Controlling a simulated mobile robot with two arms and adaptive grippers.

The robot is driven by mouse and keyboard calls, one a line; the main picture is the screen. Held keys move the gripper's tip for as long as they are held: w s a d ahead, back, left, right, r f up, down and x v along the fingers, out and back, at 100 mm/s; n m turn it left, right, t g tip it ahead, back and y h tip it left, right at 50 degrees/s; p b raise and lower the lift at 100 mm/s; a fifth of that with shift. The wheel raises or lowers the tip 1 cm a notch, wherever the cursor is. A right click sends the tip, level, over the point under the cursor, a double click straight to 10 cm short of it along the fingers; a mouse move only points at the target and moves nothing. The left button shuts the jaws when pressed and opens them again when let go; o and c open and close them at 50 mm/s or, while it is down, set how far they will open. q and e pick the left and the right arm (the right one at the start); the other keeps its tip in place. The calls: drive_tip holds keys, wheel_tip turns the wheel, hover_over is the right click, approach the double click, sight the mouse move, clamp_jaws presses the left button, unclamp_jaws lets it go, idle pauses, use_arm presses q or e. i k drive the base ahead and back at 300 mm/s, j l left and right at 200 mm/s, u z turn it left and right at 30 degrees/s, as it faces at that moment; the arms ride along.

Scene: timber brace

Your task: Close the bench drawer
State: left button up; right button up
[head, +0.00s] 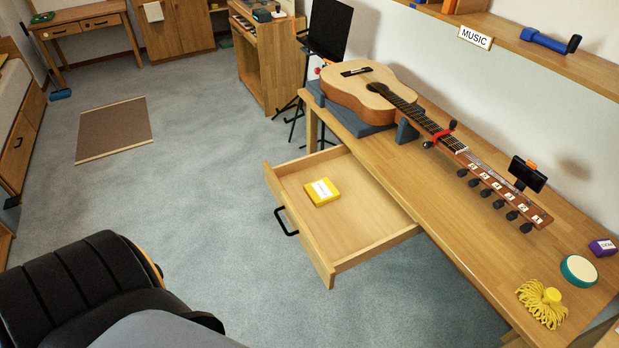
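The bench drawer (340,250) is pulled well out from under the wooden bench (440,235), toward the left of the picture. Its front panel (300,236) has a black bar handle (287,221). A yellow box (321,192) with a white label lies inside on the drawer floor. Neither gripper is in view. A black and grey piece of my own body fills the lower left corner, apart from the drawer.
On the bench lie a guitar (352,93) on a grey support, a yellow stringy item (543,301), a round tin (578,270) and a purple box (603,247). A black music stand (327,28) stands behind. Grey carpet (190,190) left of the drawer is clear.

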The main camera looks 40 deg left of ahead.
sight(339, 235)
drive_tip(key=i+u, duration=0.15)
drive_tip(key=u, duration=0.3)
drive_tip(key=i+u, duration=0.2)
drive_tip(key=u, duration=0.2)
drive_tip(key=i+l+u, duration=0.15)
drive_tip(key=u, duration=0.65)
